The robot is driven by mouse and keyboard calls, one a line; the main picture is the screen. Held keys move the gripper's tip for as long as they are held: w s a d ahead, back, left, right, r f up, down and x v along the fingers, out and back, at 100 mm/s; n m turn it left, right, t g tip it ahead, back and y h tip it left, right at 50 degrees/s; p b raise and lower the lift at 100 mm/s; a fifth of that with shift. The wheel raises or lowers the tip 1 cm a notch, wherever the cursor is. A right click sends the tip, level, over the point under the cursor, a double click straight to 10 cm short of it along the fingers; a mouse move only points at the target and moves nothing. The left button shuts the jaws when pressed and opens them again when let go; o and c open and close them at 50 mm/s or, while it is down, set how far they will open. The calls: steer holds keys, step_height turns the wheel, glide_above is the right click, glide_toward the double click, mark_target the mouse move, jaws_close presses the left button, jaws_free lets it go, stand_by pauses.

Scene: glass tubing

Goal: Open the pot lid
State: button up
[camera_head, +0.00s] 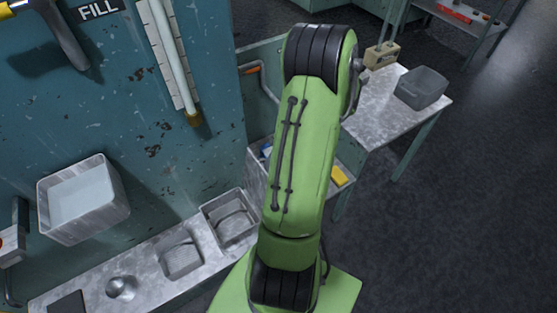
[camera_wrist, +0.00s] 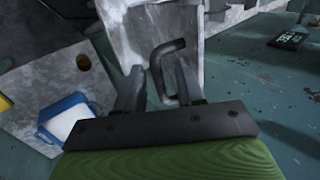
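In the wrist view, a dark bent rod handle (camera_wrist: 160,72) stands in front of a worn grey metal surface (camera_wrist: 120,28). I take it for the lid's handle, but the lid and pot are not clearly shown. My gripper (camera_wrist: 158,80) has its two grey fingers apart, one on each side of the handle's lower part. A gap shows at the left finger; whether the right finger touches the handle I cannot tell. In the head view my green arm hides the gripper and the handle.
A blue and white container (camera_wrist: 68,122) lies left of my gripper. The head view shows a metal counter (camera_head: 150,262) with basins, a wall-mounted tray (camera_head: 82,198), and a side table (camera_head: 375,118) carrying a grey bin (camera_head: 421,88). The floor at right is clear.

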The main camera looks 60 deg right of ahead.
steer(key=p+v, duration=0.4)
steer(key=v, duration=1.1)
steer(key=shift+d+r, duration=0.25)
steer(key=shift+s, duration=0.15)
